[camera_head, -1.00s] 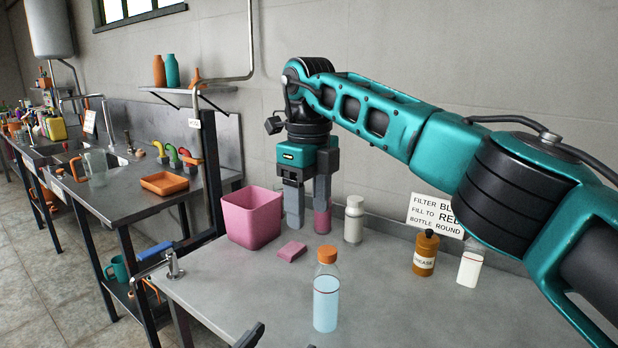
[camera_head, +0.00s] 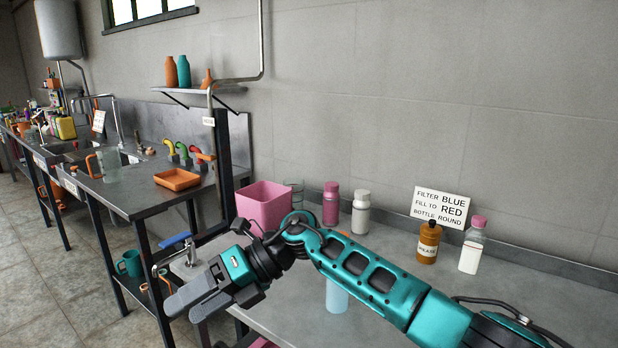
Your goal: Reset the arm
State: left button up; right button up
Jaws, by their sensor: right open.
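My right gripper (camera_head: 178,296) is open and empty, turned toward the lower left, in the air in front of the steel table's left end. Its arm reaches in from the lower right, across the table (camera_head: 440,310). A pink bottle (camera_head: 331,204) stands upright at the back of the table, apart from the gripper. A bottle of light blue liquid (camera_head: 336,298) is mostly hidden behind my right arm. My left gripper does not show.
A pink bin (camera_head: 262,203), a white bottle (camera_head: 361,214), a brown bottle (camera_head: 428,243) and a clear pink-capped bottle (camera_head: 472,246) stand along the back near a sign (camera_head: 440,205). The left counter holds an orange tray (camera_head: 177,179).

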jog(key=s+d+f+n+t+h, duration=0.1)
jog(key=d+f+n+t+h, duration=0.1)
jog(key=d+f+n+t, duration=0.7)
jog(key=s+d+f+n+t+h, duration=0.1)
jog(key=d+f+n+t+h, duration=0.15)
jog(key=d+n+t, duration=0.75)
jog(key=s+d+f+n+t+h, duration=0.15)
jog(key=d+f+n, duration=0.45)
jog(key=n, duration=0.9)
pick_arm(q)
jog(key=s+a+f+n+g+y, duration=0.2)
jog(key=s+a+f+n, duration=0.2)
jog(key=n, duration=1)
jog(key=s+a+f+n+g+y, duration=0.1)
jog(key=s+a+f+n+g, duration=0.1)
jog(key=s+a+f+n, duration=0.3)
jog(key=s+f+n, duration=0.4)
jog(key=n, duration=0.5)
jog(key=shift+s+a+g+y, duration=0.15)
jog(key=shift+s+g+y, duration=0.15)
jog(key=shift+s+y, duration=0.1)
pick_arm(e)
jog(key=s+d+f+m+g+h, duration=0.3)
jog(key=s+d+f+m+g, duration=0.2)
jog(key=s+d+f, duration=0.4)
jog(key=s+f, duration=0.1)
jog(key=s, duration=0.2)
jog(key=shift+s+d+h, duration=0.25)
jog(key=shift+h, duration=0.15)
jog(key=shift+f, duration=0.1)
